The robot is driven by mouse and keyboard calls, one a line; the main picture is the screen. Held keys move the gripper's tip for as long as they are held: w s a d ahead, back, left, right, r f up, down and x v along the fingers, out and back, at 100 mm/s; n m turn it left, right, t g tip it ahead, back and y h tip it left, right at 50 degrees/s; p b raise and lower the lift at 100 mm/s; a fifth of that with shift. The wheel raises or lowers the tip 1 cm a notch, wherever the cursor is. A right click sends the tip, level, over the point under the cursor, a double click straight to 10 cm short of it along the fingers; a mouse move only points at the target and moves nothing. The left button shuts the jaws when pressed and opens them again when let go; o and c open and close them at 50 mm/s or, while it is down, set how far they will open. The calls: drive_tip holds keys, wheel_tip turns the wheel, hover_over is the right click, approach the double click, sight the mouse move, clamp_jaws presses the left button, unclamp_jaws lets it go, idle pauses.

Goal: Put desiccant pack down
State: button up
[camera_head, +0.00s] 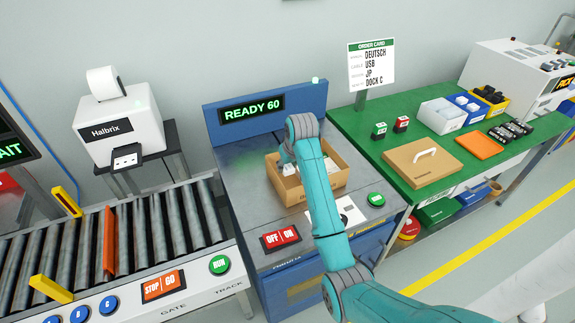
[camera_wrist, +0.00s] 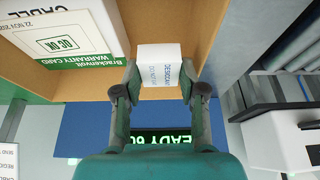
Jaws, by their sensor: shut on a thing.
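My gripper (camera_wrist: 160,76) is shut on the desiccant pack (camera_wrist: 160,58), a small white block with blue lettering, with one finger on each side. The pack is at or inside an open cardboard box (camera_head: 322,187), near one wall; I cannot tell whether it touches the bottom. The box's brown inside also shows in the wrist view (camera_wrist: 90,84). A warranty card (camera_wrist: 62,43) lies in the box on a white cable box (camera_wrist: 110,18). In the head view my arm hides much of the box's inside.
The box stands on a grey metal station with a blue "READY 60" panel (camera_head: 252,113). A roller conveyor (camera_head: 150,235) is at left. A green bench (camera_head: 375,150) at right holds a flat carton (camera_head: 422,163) and several bins. An order card (camera_head: 371,65) stands behind.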

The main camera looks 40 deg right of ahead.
drive_tip(key=shift+f, duration=0.6)
drive_tip(key=o, duration=0.7)
drive_tip(key=shift+c, duration=0.2)
